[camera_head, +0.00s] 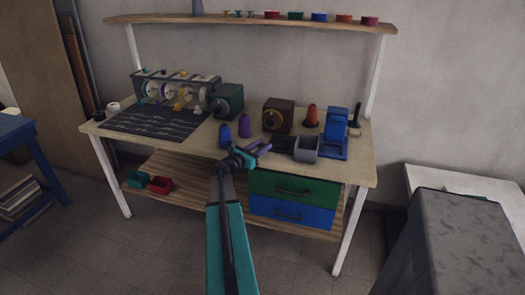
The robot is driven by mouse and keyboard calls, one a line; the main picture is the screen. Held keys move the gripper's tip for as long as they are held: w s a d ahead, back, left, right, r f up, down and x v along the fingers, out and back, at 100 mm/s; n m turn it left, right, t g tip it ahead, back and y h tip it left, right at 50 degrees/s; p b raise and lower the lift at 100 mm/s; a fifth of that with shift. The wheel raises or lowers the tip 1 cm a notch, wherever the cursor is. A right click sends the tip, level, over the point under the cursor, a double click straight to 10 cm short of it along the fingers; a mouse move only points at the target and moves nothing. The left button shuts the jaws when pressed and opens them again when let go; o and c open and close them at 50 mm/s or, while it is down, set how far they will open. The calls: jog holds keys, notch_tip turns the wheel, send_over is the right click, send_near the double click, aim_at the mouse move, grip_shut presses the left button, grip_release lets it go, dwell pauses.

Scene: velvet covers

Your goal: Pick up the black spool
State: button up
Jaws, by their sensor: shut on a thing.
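A small dark spool-like piece (99,115) stands at the left end of the workbench top, beside a white roll (113,107); it may be the black spool. My gripper (262,148), with purple fingers, is at the bench's front edge near the middle, far to the right of that piece. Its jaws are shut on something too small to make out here. A blue cone (225,135) and a purple cone (244,126) stand just behind it.
The workbench (350,168) also holds a dark mat (150,122), a spool rack (215,80), a green box (228,100), a brown box (278,115), an orange cone (311,116), a grey bin (306,150) and a blue device (335,135). A grey block (470,230) stands at right.

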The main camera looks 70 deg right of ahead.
jog(key=s+a+r+b, duration=0.1)
jog(key=s+a, duration=0.1)
jog(key=a, duration=0.5)
jog(key=s+a+r+b, duration=0.1)
jog(key=s+a, duration=0.2)
jog(key=a, duration=0.4)
jog(key=shift+a, duration=0.4)
dwell(0.4)
